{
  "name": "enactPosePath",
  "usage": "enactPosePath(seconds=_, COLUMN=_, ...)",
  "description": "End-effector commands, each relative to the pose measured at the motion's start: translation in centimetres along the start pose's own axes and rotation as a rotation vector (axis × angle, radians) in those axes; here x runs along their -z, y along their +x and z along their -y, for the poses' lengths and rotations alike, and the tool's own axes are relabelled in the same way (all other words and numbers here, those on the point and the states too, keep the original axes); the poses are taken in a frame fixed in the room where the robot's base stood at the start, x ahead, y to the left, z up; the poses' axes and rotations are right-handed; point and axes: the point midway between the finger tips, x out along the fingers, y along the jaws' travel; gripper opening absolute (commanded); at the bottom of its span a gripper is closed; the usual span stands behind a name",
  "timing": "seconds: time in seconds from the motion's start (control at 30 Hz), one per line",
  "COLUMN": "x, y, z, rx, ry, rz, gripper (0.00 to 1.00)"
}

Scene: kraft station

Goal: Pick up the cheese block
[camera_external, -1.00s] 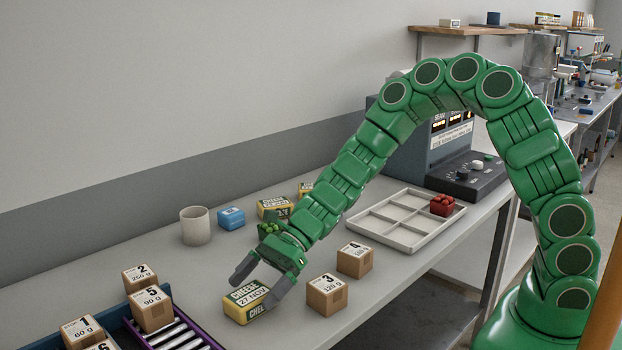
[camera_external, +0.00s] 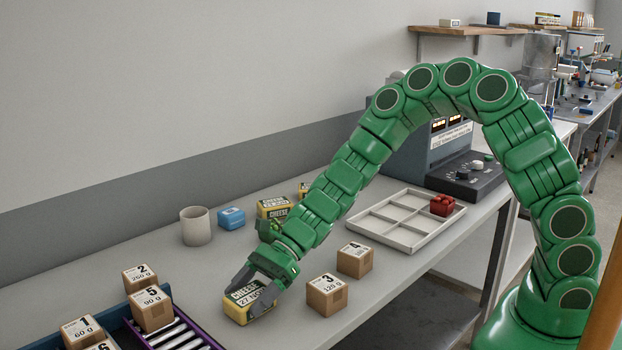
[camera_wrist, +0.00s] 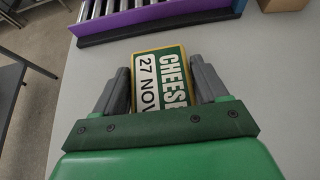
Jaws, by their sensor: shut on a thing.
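The cheese block (camera_external: 241,305) is a yellow box with a green and white label reading "CHEESE 27 NOV". It rests on the table near the front, left of the carton marked 3. My gripper (camera_external: 254,294) is lowered over it with a grey finger on either side and is shut on it. In the wrist view the block (camera_wrist: 160,78) lies between the two fingers of my gripper (camera_wrist: 163,82), its label facing the camera. A second cheese block (camera_external: 274,207) stands farther back, partly hidden behind my arm, and a third yellow box (camera_external: 304,189) shows behind it.
Cartons 3 (camera_external: 327,295) and 4 (camera_external: 355,260) stand close on the right. A purple-edged roller tray (camera_external: 205,335) and more cartons (camera_external: 152,309) are at the left. A white divided tray (camera_external: 391,235), beige cup (camera_external: 195,226) and blue box (camera_external: 231,218) stand farther back.

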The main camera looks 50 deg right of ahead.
Motion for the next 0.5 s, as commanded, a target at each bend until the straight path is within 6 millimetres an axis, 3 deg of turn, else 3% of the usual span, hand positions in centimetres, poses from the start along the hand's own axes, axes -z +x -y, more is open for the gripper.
enactPosePath(seconds=0.3, x=-0.1, y=-0.1, z=0.0, rx=0.000, ry=-0.001, rz=0.000, gripper=0.33)
enactPosePath(seconds=0.5, x=-1.3, y=-0.7, z=0.1, rx=0.002, ry=-0.003, rz=0.001, gripper=0.33)
